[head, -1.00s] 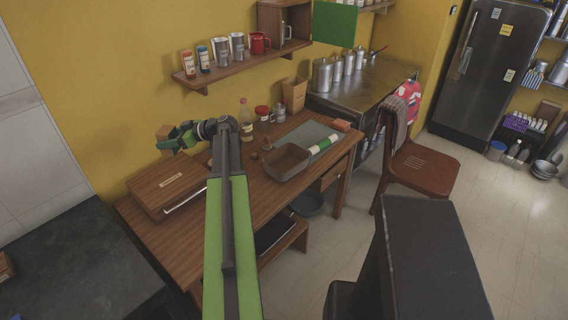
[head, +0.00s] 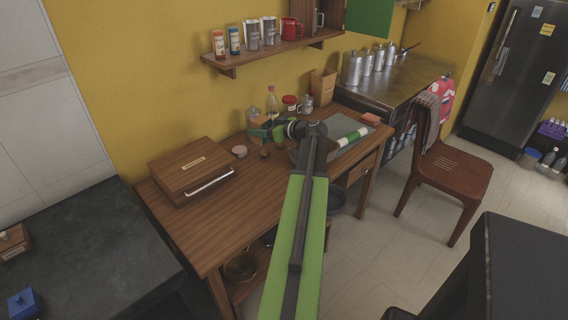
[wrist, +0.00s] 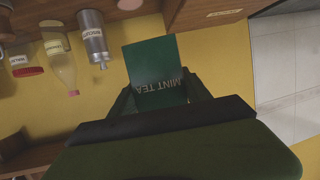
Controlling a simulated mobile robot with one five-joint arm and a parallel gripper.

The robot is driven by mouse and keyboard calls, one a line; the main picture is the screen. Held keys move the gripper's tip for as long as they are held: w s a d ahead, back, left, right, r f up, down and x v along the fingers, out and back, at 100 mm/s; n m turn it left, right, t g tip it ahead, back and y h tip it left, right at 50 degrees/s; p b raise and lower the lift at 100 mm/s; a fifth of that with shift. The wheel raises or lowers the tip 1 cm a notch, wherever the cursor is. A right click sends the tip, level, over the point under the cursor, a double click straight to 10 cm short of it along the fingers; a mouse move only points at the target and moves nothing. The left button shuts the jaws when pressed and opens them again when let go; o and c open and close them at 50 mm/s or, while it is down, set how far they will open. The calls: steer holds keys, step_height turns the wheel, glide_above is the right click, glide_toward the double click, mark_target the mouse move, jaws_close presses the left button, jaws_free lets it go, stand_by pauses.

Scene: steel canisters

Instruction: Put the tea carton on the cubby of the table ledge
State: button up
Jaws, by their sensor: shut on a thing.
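My gripper (head: 264,132) is shut on the green tea carton (wrist: 158,78), which shows in the wrist view between the jaws, its "MINT TEA" lettering upside down. The ledge (head: 270,53) is on the yellow wall, above and beyond my gripper. Its cubby (head: 330,12) is the wooden box at the right end, cut by the picture's top edge, with a mug showing in it.
Jars and cups and a red mug (head: 291,29) stand on the ledge. A green panel (head: 369,19) hangs right of the cubby. On the table are a wooden case (head: 190,165), a bottle (head: 271,102), a red-lidded jar (head: 290,102) and a paper bag (head: 322,88). The table's front left is clear.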

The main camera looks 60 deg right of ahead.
steer(key=s+d+f+m+h+b, duration=0.2)
steer(key=s+d+f+h+b, duration=0.15)
steer(key=s+f, duration=0.25)
steer(key=shift+g+y, duration=0.3)
steer(key=shift+y, duration=0.15)
steer(key=w+a+f+b, duration=0.2)
steer(key=w, duration=0.1)
steer(key=w+a+f+b, duration=0.1)
steer(key=w+f+b, duration=0.1)
steer(key=w, duration=0.1)
steer(key=w+a+f+b, duration=0.2)
steer(key=w+f+b, duration=0.1)
steer(key=shift+a, duration=0.3)
steer(key=shift+w+a, duration=0.2)
steer(key=shift+w, duration=0.1)
step_height(320, 180, down, 4)
steer(key=b, duration=0.4)
steer(key=shift+f, duration=0.25)
steer(key=o, duration=1.5)
steer(key=shift+r, duration=0.1)
